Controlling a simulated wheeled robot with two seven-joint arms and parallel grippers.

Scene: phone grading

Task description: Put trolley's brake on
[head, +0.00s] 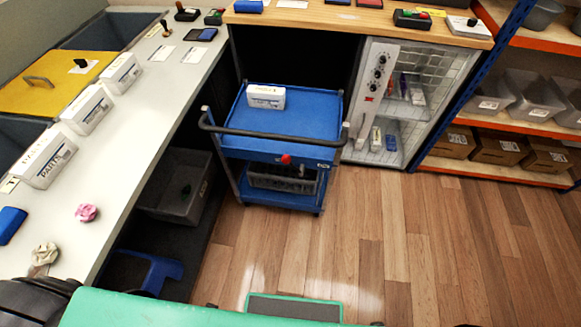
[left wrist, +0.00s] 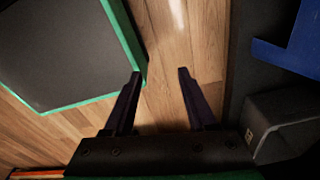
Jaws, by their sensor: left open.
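The blue trolley (head: 290,118) stands on the wood floor in the head view, between the long counter and a glass-fronted cabinet. A dark push handle (head: 262,133) runs across its near side. A red knob (head: 286,160) sits at the front edge of the upper tray; I cannot tell its setting. A white box (head: 266,97) rests on the top tray, and a grey crate (head: 280,181) is on the lower shelf. My left gripper (left wrist: 160,73) is open and empty above the floor in the left wrist view, with no trolley part between its fingers. My right gripper is not seen.
The counter (head: 140,120) runs along the left, with a grey bin (head: 178,190) and a blue stool (head: 147,268) under it. A green-edged mat (head: 293,308) lies on the floor, also in the left wrist view (left wrist: 65,50). Floor right of the trolley is clear.

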